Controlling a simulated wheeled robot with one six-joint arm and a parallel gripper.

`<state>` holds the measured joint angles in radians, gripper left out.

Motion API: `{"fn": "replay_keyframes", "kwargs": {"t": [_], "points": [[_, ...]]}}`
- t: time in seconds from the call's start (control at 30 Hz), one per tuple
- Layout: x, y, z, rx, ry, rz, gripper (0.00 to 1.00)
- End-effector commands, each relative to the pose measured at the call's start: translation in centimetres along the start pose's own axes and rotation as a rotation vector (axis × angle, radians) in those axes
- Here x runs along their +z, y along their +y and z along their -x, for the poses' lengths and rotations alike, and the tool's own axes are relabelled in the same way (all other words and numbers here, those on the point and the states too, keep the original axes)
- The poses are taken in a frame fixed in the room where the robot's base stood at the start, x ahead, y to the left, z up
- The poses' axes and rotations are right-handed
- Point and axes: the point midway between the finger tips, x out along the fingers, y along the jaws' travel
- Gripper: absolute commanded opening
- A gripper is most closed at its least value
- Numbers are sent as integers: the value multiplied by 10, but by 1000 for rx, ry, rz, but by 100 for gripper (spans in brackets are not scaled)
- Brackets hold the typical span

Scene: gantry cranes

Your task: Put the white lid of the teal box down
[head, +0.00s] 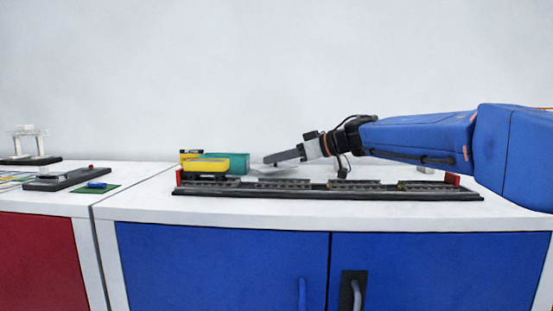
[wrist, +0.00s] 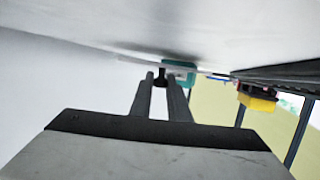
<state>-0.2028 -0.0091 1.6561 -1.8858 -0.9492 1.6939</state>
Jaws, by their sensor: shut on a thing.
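The teal box (head: 238,161) stands on the white counter behind the left end of the rail track, partly hidden by a yellow block. It also shows in the wrist view (wrist: 182,70), just beyond my fingertips. My gripper (head: 268,160) reaches in from the right, low over the counter and right of the box. In the wrist view my gripper (wrist: 160,78) is shut on a small dark knob. The white lid (wrist: 138,61) shows as a thin pale strip beside the knob. In the head view the lid (head: 262,169) is faint against the white counter; I cannot tell whether it touches it.
A long dark rail track (head: 325,190) with red end stops runs along the counter front. A yellow block (head: 206,165) sits by its left end. On the left counter are a dark grey model (head: 68,179), a green mat (head: 95,189) and a white gantry (head: 28,142).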

Motion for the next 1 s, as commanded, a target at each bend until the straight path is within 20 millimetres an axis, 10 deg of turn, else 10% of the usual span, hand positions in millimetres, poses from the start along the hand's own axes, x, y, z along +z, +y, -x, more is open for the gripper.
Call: {"fn": "replay_keyframes", "kwargs": {"t": [0.73,0.8,1.0], "points": [[16,0,-6,-3,-5,-9,0],[16,0,-6,-4,-6,-10,33],[17,1,-7,-5,-7,-12,35]]}}
